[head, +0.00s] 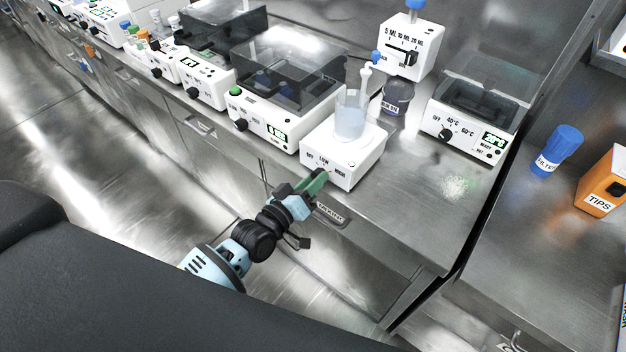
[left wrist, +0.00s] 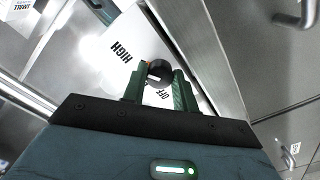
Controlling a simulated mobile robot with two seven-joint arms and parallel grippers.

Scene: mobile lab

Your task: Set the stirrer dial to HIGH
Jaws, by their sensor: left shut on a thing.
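The stirrer (head: 370,160) is a white box on the steel bench, with a clear beaker (head: 350,122) of pale liquid on top. Its front shows the labels OFF, LOW and HIGH. My left gripper (head: 318,180) is at that front and hides the dial in the head view. In the left wrist view, the green fingers of my left gripper (left wrist: 159,84) are shut on the dark round dial (left wrist: 158,71). HIGH and OFF are readable beside it; LOW is not seen there. A small orange mark shows at the dial's upper left edge; its exact setting is unclear. My right gripper is not in view.
A dark-labelled cup (head: 397,98) and a volume dispenser (head: 408,50) are behind. The bench right of the stirrer is clear.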

